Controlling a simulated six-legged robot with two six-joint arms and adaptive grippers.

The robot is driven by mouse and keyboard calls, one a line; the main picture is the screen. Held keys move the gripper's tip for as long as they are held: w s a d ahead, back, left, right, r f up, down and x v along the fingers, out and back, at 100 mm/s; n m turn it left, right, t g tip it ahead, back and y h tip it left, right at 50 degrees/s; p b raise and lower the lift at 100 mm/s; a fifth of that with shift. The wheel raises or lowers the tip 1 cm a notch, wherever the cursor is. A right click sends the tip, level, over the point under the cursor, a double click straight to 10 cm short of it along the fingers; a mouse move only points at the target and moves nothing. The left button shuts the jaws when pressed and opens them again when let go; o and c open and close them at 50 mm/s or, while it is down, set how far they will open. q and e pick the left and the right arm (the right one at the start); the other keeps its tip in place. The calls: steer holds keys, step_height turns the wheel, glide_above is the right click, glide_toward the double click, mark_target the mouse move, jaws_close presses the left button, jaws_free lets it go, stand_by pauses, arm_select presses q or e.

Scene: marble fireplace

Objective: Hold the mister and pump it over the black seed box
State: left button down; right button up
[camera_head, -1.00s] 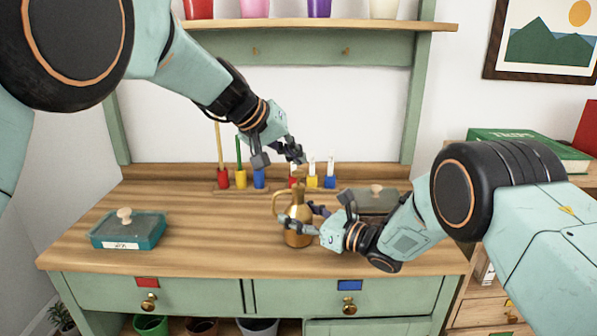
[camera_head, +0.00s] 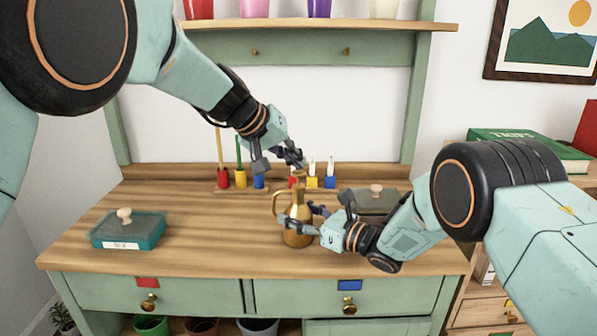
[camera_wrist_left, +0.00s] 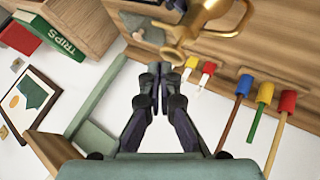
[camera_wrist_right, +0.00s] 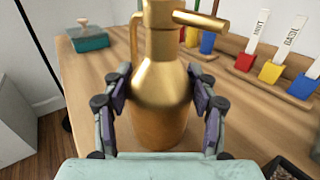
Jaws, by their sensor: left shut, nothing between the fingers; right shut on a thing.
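The brass mister (camera_head: 297,218) is upright near the middle of the bench. My right gripper (camera_head: 301,222) is shut around its body; the right wrist view shows a finger on each side of the mister (camera_wrist_right: 160,90). I cannot tell whether its base touches the bench. My left gripper (camera_head: 298,163) is shut and empty, just above the mister's top. In the left wrist view its closed fingertips (camera_wrist_left: 156,78) are near the mister (camera_wrist_left: 205,25). The dark seed box (camera_head: 366,203) with a knobbed lid is right of the mister, partly hidden by my right gripper.
A teal box (camera_head: 128,236) with a knobbed lid stands at the bench's left. A shelf (camera_head: 310,25) with pots is above. The bench's left middle is clear.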

mark_target(295, 172)
arm_select(q)
steer(key=shift+f, duration=0.9)
stand_by(0.9)
stand_by(0.4)
steer(key=shift+r, duration=1.35)
steer(key=shift+r, duration=2.5)
arm_select(e)
steer(key=o, duration=1.5)
